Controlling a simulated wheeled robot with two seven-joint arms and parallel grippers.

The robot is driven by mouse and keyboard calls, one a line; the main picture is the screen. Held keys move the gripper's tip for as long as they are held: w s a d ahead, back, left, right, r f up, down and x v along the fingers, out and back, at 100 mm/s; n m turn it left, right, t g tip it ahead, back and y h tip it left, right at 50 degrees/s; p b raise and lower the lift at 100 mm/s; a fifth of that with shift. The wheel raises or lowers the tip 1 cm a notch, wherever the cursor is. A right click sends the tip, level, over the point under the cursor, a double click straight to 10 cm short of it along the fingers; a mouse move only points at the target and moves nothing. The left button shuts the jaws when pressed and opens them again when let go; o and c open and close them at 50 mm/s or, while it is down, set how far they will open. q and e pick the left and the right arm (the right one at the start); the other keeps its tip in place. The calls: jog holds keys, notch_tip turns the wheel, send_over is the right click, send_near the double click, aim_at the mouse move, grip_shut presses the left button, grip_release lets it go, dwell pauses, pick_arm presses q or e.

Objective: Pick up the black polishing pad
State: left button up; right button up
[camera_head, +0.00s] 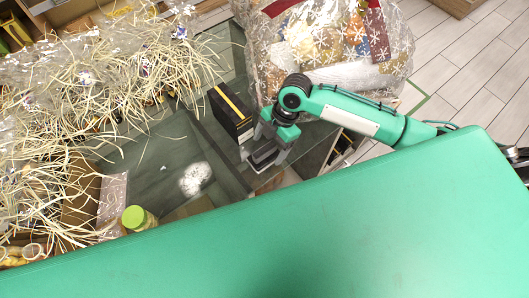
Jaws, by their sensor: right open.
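A black box-shaped item with a yellow-orange stripe (228,118) stands on the dark glass table (215,150); it may be the black polishing pad, but I cannot read any label. My right gripper (265,158) is just to the right of it, pointing down with its fingers apart. A dark flat shape shows between the fingers; I cannot tell whether it is a separate object or part of the gripper. I see no clear contact between the gripper and the striped black item. My left gripper is not in view.
Clear-wrapped hampers with pale straw (100,85) crowd the left. A large snowflake-print wrapped hamper (330,45) stands behind my right arm. A green-lidded jar (138,218) and a white patch (196,179) are at the near left. Bare glass lies left of the black item.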

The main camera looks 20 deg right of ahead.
aim_at(263, 155)
jog(key=shift+w+p+x, duration=0.2)
jog(key=shift+p+x, duration=0.3)
jog(key=shift+x, duration=0.9)
jog(key=shift+w+p+x, duration=0.2)
jog(key=shift+p+x, duration=0.25)
jog(key=shift+x, duration=0.95)
jog(key=shift+f, duration=0.1)
jog(key=c, duration=1.1)
notch_tip(263, 155, up, 20)
jog(key=b, duration=0.3)
